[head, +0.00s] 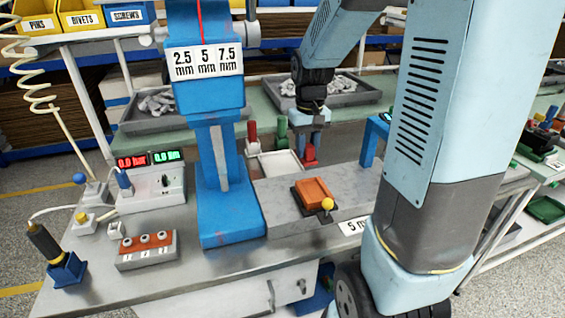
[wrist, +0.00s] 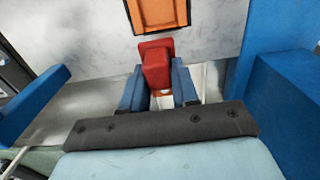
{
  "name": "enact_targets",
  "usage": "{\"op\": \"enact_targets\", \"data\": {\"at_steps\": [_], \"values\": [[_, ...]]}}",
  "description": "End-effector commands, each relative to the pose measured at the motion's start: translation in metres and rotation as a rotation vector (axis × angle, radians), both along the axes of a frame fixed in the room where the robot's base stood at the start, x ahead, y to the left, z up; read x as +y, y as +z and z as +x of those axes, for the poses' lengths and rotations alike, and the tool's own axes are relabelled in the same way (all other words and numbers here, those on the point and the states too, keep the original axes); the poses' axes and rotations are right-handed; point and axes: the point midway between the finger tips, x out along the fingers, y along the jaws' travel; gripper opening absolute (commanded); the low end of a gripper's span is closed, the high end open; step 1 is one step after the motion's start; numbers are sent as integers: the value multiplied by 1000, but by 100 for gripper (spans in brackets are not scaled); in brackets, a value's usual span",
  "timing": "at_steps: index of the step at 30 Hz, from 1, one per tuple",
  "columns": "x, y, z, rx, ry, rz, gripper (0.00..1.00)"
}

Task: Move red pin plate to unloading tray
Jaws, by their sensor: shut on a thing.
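My gripper (head: 311,143) is shut on a red block-like piece (head: 309,154), which I take to be the red pin plate or its grip. In the wrist view the red piece (wrist: 155,60) stands up between the two blue fingers (wrist: 157,88); its lower part is hidden. In the head view the gripper hangs at the back edge of the grey machine bed. A shallow white tray (head: 281,163) is just left of the held piece, and a white surface also shows under the fingers. I cannot tell which tray is the unloading tray.
An orange block (head: 313,188) sits in a dark frame on the grey bed (head: 345,205), beside a yellow knob (head: 327,204). A blue column (head: 220,170) stands left. A green upright piece (head: 282,130) and another red one (head: 252,132) stand behind. Grey bins (head: 165,122) lie further back.

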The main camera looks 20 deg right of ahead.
Motion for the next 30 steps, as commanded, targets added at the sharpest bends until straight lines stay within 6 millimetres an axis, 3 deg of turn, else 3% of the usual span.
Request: {"op": "enact_targets", "data": {"at_steps": [12,21,30], "values": [[13,-33,68,3,-12,1,0],[20,-73,99,2,-13,0,0],[23,-87,111,1,-15,0,0]]}}
